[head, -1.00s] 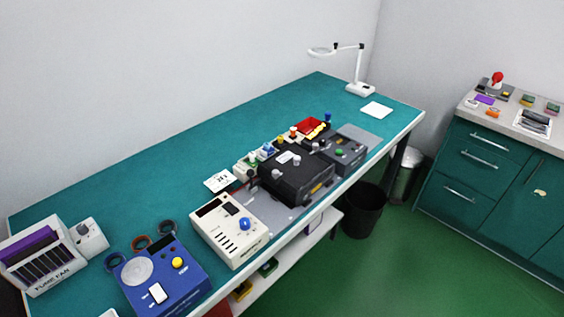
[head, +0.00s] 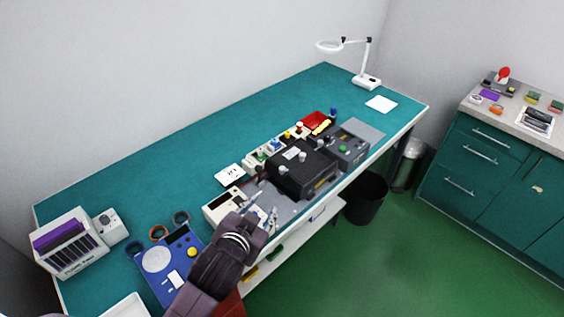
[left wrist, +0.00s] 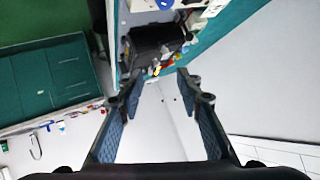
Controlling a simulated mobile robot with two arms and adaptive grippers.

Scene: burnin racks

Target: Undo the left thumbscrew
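A black box (head: 292,182) sits on the grey mat near the front edge of the teal bench. Two small silver knobs show on its top, a left thumbscrew (head: 281,170) and another thumbscrew (head: 303,157). My left gripper (head: 265,207) is over the bench, left of the box and apart from it. Its fingers are spread and empty. In the left wrist view the open fingers (left wrist: 156,88) frame empty space, with the black box (left wrist: 155,40) beyond them near the top. The thumbscrews cannot be made out there. My right gripper is not in view.
A cream instrument (head: 222,206) is partly hidden behind my left gripper. A blue instrument (head: 160,275) lies left of my forearm. A dark grey unit (head: 346,146) adjoins the box on the right. The back of the teal bench (head: 190,155) is clear.

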